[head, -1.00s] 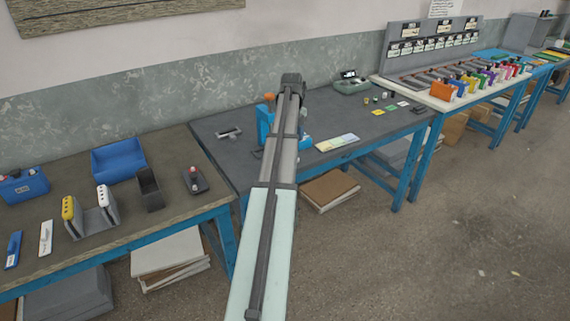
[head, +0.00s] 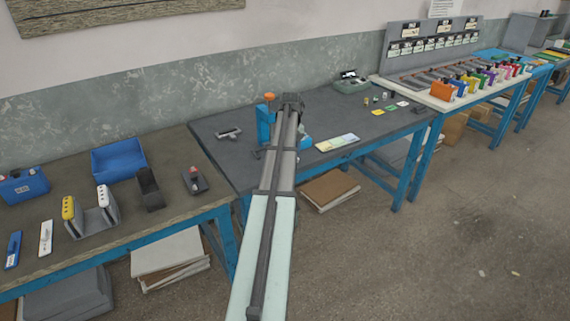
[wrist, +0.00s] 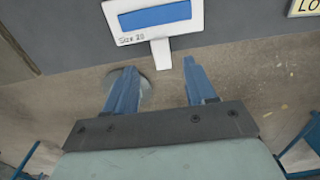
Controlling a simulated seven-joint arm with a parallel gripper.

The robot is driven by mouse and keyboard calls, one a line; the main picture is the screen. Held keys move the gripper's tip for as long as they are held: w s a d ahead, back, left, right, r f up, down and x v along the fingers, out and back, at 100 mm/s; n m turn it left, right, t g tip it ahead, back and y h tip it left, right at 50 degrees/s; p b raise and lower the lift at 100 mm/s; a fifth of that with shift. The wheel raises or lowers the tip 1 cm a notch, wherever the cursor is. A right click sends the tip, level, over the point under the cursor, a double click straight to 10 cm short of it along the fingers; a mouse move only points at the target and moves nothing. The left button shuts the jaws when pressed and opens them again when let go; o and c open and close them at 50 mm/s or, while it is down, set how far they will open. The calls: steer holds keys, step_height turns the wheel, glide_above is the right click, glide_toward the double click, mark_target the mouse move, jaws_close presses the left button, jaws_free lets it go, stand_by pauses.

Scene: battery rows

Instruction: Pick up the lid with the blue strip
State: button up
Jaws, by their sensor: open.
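The lid with the blue strip (wrist: 155,20) is a white plate at the top of the wrist view, marked "Size 20". It lies at the edge of a dark table top, and its narrow white tab (wrist: 161,52) sticks out past that edge. My gripper (wrist: 159,65) is open, its two blue fingers spread and empty. The tab's end is roughly midway between the fingertips in the picture; I cannot tell the depth between them. In the head view my arm covers the gripper, and I cannot make out the lid there.
A pale card lettered "LO" (wrist: 304,7) lies right of the lid. A pale round thing (wrist: 146,92) shows behind the left finger. The head view shows a coloured card (head: 338,143) on the dark table (head: 350,112), and a left table with a blue bin (head: 118,160).

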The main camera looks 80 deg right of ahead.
steer(key=shift+d+f, duration=0.15)
steer(key=shift+f, duration=2.35)
jaws_close()
